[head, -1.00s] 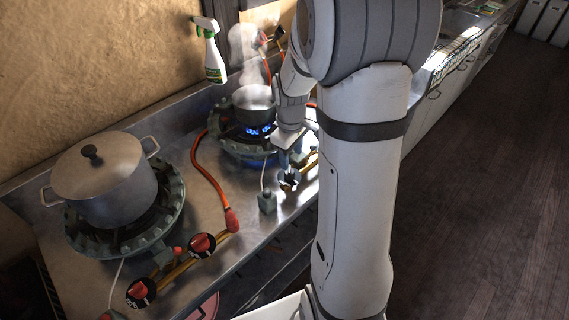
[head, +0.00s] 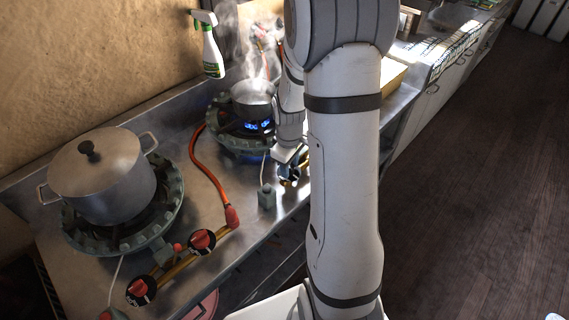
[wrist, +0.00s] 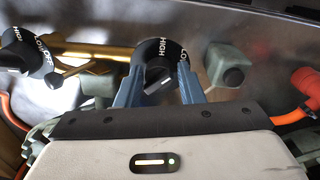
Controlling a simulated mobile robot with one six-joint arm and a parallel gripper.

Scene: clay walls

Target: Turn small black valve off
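A black valve knob (wrist: 158,72) marked HIGH sits between the two blue-grey fingers of my gripper (wrist: 160,85) in the wrist view. The fingers are spread, one on each side of the knob, with a gap between them; I cannot tell whether they touch it. A second black knob (wrist: 30,60) with similar lettering is at the left, on the same brass pipe (wrist: 95,51). In the head view my gripper (head: 288,172) is low at the front of the far burner (head: 222,139), whose blue flame burns under a steaming pot (head: 253,98). The knobs are mostly hidden there.
A large lidded pot (head: 102,177) stands on the near burner. Two red valve knobs (head: 201,241) (head: 141,290) are on the near pipe. An orange hose (head: 204,174) and a small grey-green block (head: 267,197) lie near my gripper. A spray bottle (head: 212,52) is by the wall.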

